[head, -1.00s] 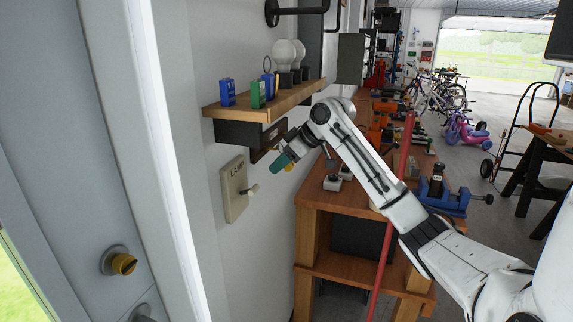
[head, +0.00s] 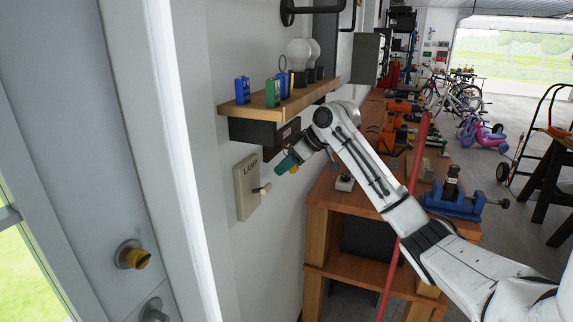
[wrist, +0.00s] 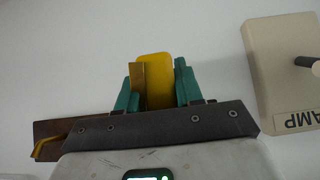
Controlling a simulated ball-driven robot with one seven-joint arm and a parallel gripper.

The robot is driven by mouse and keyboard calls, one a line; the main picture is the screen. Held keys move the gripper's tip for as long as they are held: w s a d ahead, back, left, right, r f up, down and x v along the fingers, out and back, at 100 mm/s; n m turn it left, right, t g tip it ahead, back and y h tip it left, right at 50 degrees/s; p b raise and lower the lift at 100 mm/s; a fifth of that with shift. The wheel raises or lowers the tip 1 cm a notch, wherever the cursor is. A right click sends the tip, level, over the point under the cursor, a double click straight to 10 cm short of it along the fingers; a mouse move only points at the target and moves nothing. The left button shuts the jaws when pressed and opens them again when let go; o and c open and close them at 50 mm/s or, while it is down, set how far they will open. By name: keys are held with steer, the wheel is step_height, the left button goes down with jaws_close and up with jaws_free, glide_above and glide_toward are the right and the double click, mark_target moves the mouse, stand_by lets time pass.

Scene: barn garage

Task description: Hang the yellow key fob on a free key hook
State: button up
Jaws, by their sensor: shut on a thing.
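My gripper (head: 287,163) has teal fingers and is near the wall, below the shelf and to the right of the lamp switch. It is shut on the yellow key fob (wrist: 157,75), which shows between the fingers (wrist: 155,88) in the wrist view. Only a small yellow bit of the fob (head: 294,169) shows in the head view. A dark brown board (head: 283,138) is on the wall under the shelf, just above my gripper. In the wrist view, a brown board (wrist: 45,132) with a yellow hook-like piece (wrist: 47,147) shows at lower left, mostly hidden. I cannot tell which hooks are free.
The beige lamp switch plate (head: 246,190) has a protruding lever. A wooden shelf (head: 258,107) above holds blue and green batteries and bulbs. A wooden workbench (head: 318,196) with tools stands to the right, with a red pole (head: 412,180) before it.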

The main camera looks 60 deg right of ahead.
steer(key=o, duration=1.1)
steer(key=b+v, duration=0.1)
steer(key=v, duration=0.9)
steer(key=shift+s+r+b, duration=0.25)
steer(key=shift+s+b, duration=0.05)
steer(key=shift+b, duration=0.1)
